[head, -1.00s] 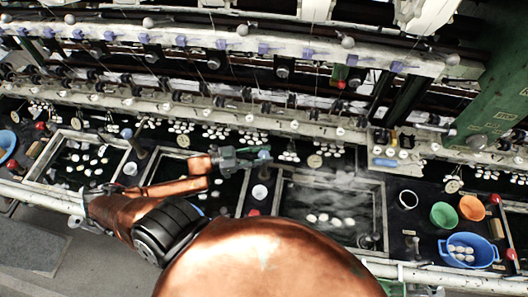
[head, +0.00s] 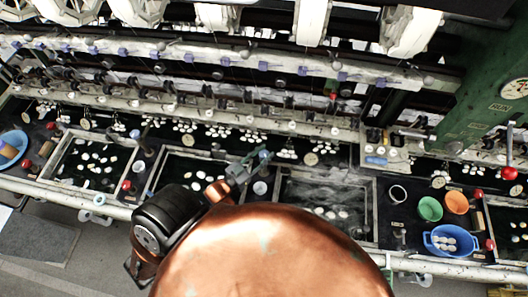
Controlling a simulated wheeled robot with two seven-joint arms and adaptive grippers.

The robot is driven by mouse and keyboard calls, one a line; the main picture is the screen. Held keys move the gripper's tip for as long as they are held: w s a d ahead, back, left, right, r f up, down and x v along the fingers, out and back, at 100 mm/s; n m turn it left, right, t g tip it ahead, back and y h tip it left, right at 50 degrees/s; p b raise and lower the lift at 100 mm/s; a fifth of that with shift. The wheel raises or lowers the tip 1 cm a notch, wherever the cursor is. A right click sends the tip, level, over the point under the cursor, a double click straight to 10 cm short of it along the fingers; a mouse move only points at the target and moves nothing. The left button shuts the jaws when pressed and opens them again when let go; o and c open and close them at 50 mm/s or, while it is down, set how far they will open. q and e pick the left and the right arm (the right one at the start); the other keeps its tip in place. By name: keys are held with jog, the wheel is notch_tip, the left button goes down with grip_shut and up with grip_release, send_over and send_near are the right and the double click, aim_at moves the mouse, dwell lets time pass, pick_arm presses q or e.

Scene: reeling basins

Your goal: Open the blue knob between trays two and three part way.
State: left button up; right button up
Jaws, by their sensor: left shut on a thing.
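The blue knob (head: 264,155) stands at the back of the dark strip between tray two (head: 193,157) and tray three (head: 283,205). My left gripper (head: 257,160) reaches in from the lower left and is shut on the knob. The jaws are small in the head view and cover part of the knob and its stem, so its exact turn cannot be told. Tray two is partly hidden by my left arm. Tray three holds steaming water with several pale cocoons. My right gripper is not in view.
A white cup (head: 260,188) sits on the strip just below the knob. Another blue knob (head: 134,134) stands further left. Blue basin (head: 449,241), green bowl (head: 430,208) and orange bowl (head: 456,203) are at the right. A machine rail runs behind the trays.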

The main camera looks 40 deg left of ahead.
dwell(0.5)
pick_arm(q)
jog(key=o, duration=1.2)
jog(key=s, duration=0.4)
jog(key=s+a, duration=0.1)
jog(key=s, duration=0.7)
jog(key=shift+a, duration=0.15)
